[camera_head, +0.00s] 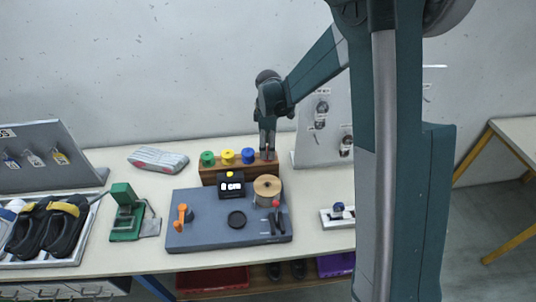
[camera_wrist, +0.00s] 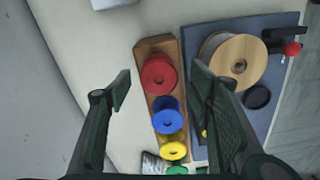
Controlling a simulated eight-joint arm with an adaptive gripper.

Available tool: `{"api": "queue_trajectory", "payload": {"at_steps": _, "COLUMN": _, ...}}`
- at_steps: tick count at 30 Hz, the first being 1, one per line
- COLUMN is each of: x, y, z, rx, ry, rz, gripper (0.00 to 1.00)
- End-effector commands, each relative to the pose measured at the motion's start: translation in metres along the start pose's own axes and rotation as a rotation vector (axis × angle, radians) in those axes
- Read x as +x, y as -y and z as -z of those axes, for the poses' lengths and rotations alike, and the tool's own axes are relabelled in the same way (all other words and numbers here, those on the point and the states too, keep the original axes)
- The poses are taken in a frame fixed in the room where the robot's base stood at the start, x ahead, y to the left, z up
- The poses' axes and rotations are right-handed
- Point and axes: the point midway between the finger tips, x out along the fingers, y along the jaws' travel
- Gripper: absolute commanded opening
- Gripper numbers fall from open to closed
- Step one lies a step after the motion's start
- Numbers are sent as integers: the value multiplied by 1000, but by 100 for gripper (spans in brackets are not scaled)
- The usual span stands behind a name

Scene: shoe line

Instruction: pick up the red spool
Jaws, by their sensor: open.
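The red spool (camera_wrist: 158,76) stands at one end of a wooden rack (camera_wrist: 146,48), in a row with a blue spool (camera_wrist: 167,119), a yellow spool (camera_wrist: 173,151) and a green spool (camera_wrist: 177,170). My gripper (camera_head: 267,154) is at the right end of the rack in the head view, where it hides the red spool. In the wrist view my gripper (camera_wrist: 161,84) is open, with one finger on each side of the red spool. I cannot tell how far its fingertips are above the spool.
A grey machine (camera_head: 205,238) with a small display (camera_head: 231,186), an orange handle (camera_head: 182,216) and a tan roll (camera_head: 267,188) stands in front of the rack. A green tool (camera_head: 125,210) and a tray of shoes (camera_head: 45,228) are on the left. A white panel (camera_head: 318,145) stands right.

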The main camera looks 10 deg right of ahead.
Motion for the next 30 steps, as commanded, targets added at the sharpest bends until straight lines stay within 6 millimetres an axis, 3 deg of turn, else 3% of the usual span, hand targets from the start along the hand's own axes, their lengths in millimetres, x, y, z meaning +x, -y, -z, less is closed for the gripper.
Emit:
{"api": "queue_trajectory", "payload": {"at_steps": 12, "x": 34, "y": -2, "z": 1, "rx": 0, "ry": 0, "rz": 0, "gripper": 52}}
{"api": "queue_trajectory", "payload": {"at_steps": 30, "x": 35, "y": -2, "z": 1, "rx": 0, "ry": 0, "rz": 0, "gripper": 52}}
